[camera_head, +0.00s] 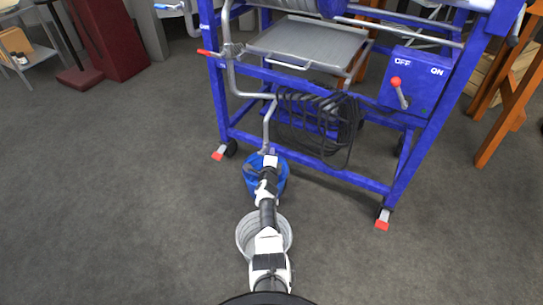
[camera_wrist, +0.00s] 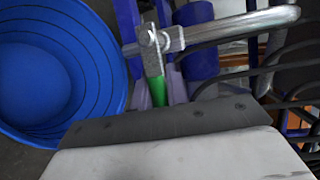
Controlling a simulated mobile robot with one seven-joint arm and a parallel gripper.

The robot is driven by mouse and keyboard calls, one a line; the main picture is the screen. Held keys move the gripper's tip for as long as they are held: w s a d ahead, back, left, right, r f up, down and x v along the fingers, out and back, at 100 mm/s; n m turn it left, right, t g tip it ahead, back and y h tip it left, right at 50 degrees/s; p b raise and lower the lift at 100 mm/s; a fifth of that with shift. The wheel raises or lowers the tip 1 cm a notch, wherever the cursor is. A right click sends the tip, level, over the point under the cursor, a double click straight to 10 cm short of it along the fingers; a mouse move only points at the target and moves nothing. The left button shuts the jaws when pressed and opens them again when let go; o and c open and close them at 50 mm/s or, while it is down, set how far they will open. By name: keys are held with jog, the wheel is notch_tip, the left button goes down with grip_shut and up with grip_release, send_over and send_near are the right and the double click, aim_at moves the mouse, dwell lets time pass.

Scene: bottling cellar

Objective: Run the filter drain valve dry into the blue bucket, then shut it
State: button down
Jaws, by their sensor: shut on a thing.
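The drain valve (camera_wrist: 160,40) is a metal fitting on a bent grey pipe in the wrist view, with a green handle (camera_wrist: 158,92) pointing towards me. My gripper (camera_wrist: 160,84) has its fingers on both sides of the green handle and is shut on it. Whether the valve is open or shut I cannot tell, and I make out no flow. The blue bucket (camera_wrist: 40,85) is at the left in the wrist view, its visible inside plain blue. In the head view the bucket (camera_head: 250,175) stands on the floor below the frame, partly hidden by my arm and gripper (camera_head: 268,158).
A blue filter frame (camera_head: 385,185) on castors stands ahead, with a coiled black hose (camera_head: 310,120) and an OFF/ON box (camera_head: 420,78). A red-handled valve (camera_head: 209,53) is higher on its pipework. A grey bucket (camera_head: 242,238) stands under my arm. Floor is clear at left.

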jog(key=shift+r, duration=0.15)
jog(key=shift+w+a+r+n+g+h+p, duration=0.15)
jog(key=shift+r+n+g+h+p, duration=0.3)
jog(key=shift+n+p, duration=1)
jog(key=shift+a+r+n+g+h+p, duration=0.1)
jog(key=shift+r+n+g+h+p, duration=0.35)
jog(key=shift+p, duration=1.85)
jog(key=shift+r, duration=0.15)
jog(key=c, duration=1.4)
grip_release()
